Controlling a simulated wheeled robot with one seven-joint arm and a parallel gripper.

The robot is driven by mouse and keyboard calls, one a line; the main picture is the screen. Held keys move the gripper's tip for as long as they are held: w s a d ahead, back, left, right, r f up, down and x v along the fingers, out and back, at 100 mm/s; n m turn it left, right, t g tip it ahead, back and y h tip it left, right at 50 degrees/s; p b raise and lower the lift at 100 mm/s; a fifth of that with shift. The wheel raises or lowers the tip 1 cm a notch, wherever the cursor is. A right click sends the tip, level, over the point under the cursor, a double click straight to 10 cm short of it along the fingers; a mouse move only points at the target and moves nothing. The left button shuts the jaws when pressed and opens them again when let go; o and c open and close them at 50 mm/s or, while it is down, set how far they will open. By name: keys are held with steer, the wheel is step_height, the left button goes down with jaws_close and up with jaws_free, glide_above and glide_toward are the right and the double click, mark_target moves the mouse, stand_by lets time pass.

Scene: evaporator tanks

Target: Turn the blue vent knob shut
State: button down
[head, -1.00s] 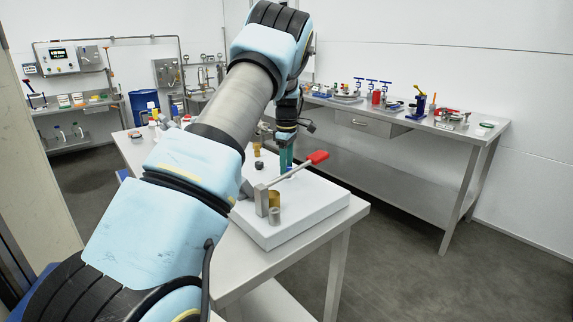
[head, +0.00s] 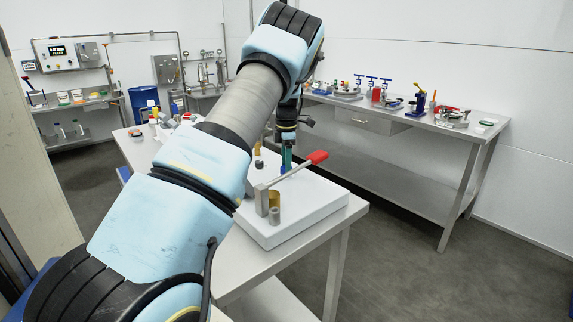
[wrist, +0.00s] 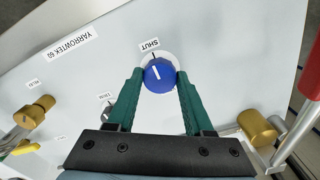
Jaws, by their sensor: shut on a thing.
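The blue vent knob (wrist: 158,76) is round with a white line on its top. It sits on a white panel (wrist: 70,75) in the wrist view. The line points roughly toward a printed SHUT label (wrist: 149,44). My gripper (wrist: 159,79) has one green finger on each side of the knob and is shut on it.
A lever with a red handle (head: 317,157) rises close to the right of my gripper. Brass fittings (wrist: 258,127) stand right and left (wrist: 38,110) of the fingers. A side bench (head: 430,125) with several devices stands behind, with open floor between.

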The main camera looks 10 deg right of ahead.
stand_by(0.4)
steer(key=shift+c, duration=1.4)
jaws_free()
steer(key=shift+r, duration=0.1)
step_height(320, 180, up, 11)
steer(key=b, duration=0.3)
steer(key=s+a+m, duration=0.2)
steer(key=s+a, duration=0.1)
steer(key=a, duration=0.1)
steer(key=s+a+f+m, duration=0.1)
steer(key=s+a+m, duration=0.1)
steer(key=a, duration=0.3)
steer(key=s+a+f+m, duration=0.1)
steer(key=s+a+m, duration=0.2)
steer(key=s+a, duration=0.1)
steer(key=shift+s+a+f+h, duration=0.2)
steer(key=shift+a+f+h, duration=0.05)
steer(key=shift+a+h, duration=0.1)
steer(key=s+a+f+m, duration=0.2)
steer(key=s+m, duration=0.4)
steer(key=s, duration=0.5)
steer(key=s+a+f+m+t, duration=0.1)
steer(key=s+a+m, duration=0.4)
steer(key=s, duration=0.6)
steer(key=shift+a+f+m+t, duration=0.15)
steer(key=shift+f+m+t, duration=0.15)
steer(key=shift+f+m, duration=0.65)
